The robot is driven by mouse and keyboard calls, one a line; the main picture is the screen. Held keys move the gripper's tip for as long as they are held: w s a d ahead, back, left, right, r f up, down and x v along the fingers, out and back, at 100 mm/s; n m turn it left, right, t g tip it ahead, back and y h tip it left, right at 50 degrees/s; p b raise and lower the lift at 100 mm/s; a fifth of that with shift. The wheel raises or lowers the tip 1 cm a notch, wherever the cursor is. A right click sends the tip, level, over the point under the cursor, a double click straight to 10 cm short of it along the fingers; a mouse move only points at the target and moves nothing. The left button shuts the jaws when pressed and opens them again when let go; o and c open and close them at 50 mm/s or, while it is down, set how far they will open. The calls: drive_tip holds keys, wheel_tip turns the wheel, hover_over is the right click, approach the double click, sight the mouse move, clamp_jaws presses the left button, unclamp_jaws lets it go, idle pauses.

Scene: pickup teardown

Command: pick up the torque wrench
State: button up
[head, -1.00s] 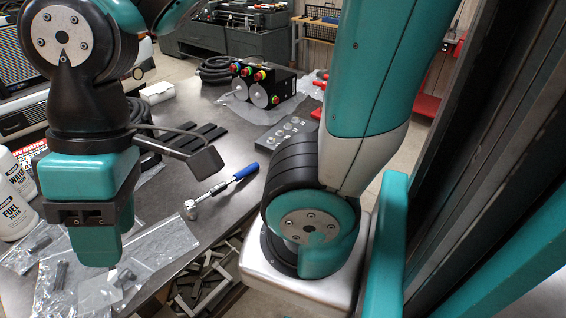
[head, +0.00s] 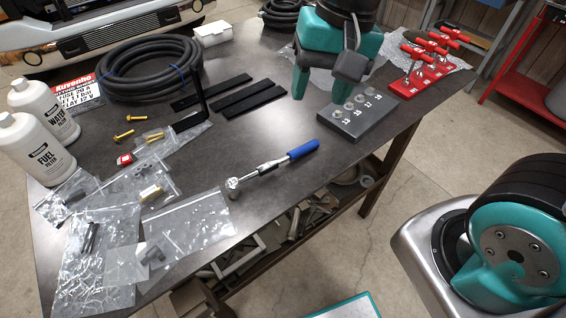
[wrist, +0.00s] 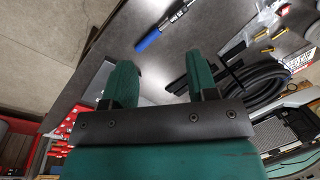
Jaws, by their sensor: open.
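The torque wrench (head: 270,165) lies on the dark table top near its front edge. Its blue handle points to the upper right and its ratchet head to the lower left. In the wrist view the wrench (wrist: 150,39) shows its blue handle beyond the fingertips, with its head end cut off by the top edge. My gripper (head: 323,90) hangs over the back of the table, behind the wrench handle and apart from it. In the wrist view my gripper (wrist: 160,75) has its two green fingers spread with nothing between them.
A numbered socket tray (head: 355,122) sits right of the wrench, close to my gripper. Behind lie black strips (head: 250,102) and a coiled hose (head: 140,68). Bottles (head: 40,145) and plastic bags (head: 185,225) fill the left. Red-handled tools (head: 420,75) stand at the back right.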

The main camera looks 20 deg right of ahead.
drive_tip(key=w+d+f+m+h+b, duration=0.25)
drive_tip(key=w+f+m, duration=0.55)
drive_tip(key=m, duration=0.4)
drive_tip(key=p, duration=0.3)
hover_over(304, 147)
wheel_tip(304, 147, down, 10)
drive_tip(key=shift+w+r, duration=0.15)
drive_tip(key=shift+r, duration=0.05)
drive_tip(key=shift+f+p, duration=0.65)
drive_tip(key=shift+f, duration=2.45)
clamp_jaws()
